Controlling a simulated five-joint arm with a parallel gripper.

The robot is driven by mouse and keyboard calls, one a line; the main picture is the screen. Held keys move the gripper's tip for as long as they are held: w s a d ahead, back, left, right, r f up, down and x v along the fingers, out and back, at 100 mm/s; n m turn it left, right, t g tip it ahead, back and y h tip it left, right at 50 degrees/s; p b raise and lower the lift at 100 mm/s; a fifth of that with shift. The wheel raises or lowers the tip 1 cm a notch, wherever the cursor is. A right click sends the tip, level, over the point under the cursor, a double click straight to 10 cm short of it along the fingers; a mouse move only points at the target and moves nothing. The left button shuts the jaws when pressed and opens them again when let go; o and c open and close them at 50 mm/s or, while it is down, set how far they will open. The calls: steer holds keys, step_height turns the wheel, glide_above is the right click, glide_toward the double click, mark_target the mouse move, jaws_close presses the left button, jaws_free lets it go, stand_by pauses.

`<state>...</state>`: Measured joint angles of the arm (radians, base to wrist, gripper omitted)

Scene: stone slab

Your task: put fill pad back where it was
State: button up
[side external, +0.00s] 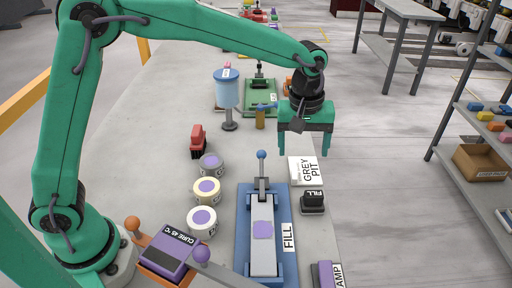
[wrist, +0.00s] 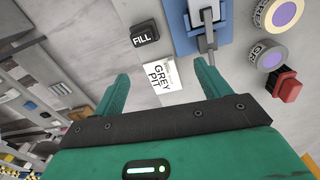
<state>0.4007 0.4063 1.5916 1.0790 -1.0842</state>
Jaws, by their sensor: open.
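A small black block labelled FILL (side external: 313,202), which looks like the fill pad, sits on the slab near its right edge. It also shows in the wrist view (wrist: 145,36), apart from my fingers. My gripper (side external: 303,152) is open and empty, fingers pointing down, above and beyond the block. A white card reading GREY PIT (side external: 303,170) lies just behind the block; in the wrist view the card (wrist: 162,76) shows between my fingertips (wrist: 161,70). A blue fixture (side external: 246,205) with a FILL label stands left of the block, holding a grey plate with a purple patch.
Several round tins (side external: 202,222) and a red-and-black item (side external: 198,141) stand left of the fixture. A purple CURE box (side external: 167,250) is at the front left. A blue cylinder on a stand (side external: 228,90) and a green fixture (side external: 260,98) stand farther back. Shelves (side external: 480,150) are right.

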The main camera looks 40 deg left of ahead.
steer(key=s+a+r+m+t, duration=0.2)
steer(key=s+a+r+m, duration=0.2)
steer(key=s+a+r, duration=0.7)
steer(key=s+a+f+m+t, duration=0.2)
steer(key=s+a, duration=0.6)
steer(key=s, duration=0.4)
steer(key=shift+a+f+m+t, duration=0.15)
steer(key=shift+f+m+t, duration=0.25)
steer(key=shift+f+m, duration=0.5)
steer(key=shift+s, duration=0.1)
